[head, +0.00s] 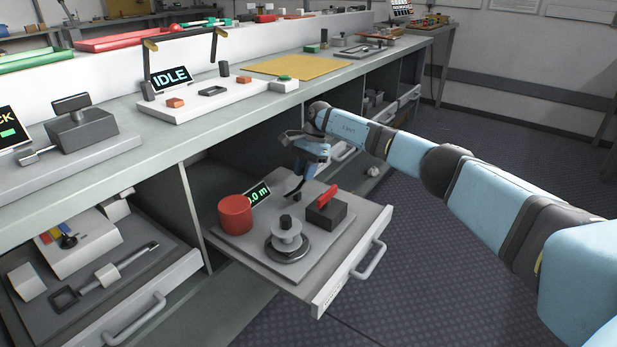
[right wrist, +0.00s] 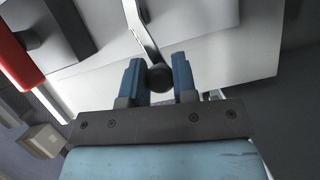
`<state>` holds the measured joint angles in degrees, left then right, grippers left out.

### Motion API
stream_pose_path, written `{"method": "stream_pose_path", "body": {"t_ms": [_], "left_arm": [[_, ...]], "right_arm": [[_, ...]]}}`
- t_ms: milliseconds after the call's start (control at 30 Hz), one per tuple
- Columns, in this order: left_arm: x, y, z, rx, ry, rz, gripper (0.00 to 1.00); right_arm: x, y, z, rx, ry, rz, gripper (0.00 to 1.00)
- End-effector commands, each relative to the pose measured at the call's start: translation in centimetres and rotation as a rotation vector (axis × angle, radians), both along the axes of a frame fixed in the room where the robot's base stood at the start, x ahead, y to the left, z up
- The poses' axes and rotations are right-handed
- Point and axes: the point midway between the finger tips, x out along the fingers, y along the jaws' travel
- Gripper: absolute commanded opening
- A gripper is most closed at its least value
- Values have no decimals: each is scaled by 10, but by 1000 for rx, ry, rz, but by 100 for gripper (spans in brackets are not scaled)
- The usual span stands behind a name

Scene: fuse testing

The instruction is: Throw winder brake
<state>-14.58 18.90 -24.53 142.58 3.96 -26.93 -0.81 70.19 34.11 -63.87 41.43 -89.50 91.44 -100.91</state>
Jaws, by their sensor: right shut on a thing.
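The winder unit sits on a grey plate (head: 240,255) in the pulled-out drawer. It has a red cylinder (head: 235,214), a pale spool (head: 286,238) on a dark round base, and a dark block (head: 326,214) with a red lever (head: 328,196). My right gripper (head: 298,182) reaches down over the back of the plate, behind the spool and left of the red lever. In the right wrist view its fingers (right wrist: 158,82) are shut on a dark round knob (right wrist: 159,77) at the end of a metal arm (right wrist: 142,30). The red lever (right wrist: 17,55) shows at the upper left there, apart from the fingers. My left gripper is out of view.
A display (head: 258,194) reading about 0.0 m stands behind the red cylinder, partly hidden. The bench edge (head: 200,150) overhangs the drawer at the back. The drawer front (head: 345,275) has a handle (head: 370,262). Another open drawer (head: 150,300) lies left. Floor is clear at right.

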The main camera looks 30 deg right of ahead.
Motion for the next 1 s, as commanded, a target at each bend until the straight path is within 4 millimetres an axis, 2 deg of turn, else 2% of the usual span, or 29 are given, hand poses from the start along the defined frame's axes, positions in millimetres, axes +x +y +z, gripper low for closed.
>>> {"method": "stream_pose_path", "body": {"t_ms": [300,867,900,967,1000], "left_arm": [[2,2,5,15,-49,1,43],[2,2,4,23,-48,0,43],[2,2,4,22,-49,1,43],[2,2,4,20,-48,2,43],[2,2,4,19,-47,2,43]], "right_arm": [[6,5,0,-1,0,126,3],[7,6,0,-1,-2,152,3],[7,6,0,-1,-1,151,35],[7,6,0,-1,-1,151,49],[6,6,0,-1,-1,151,52]]}}
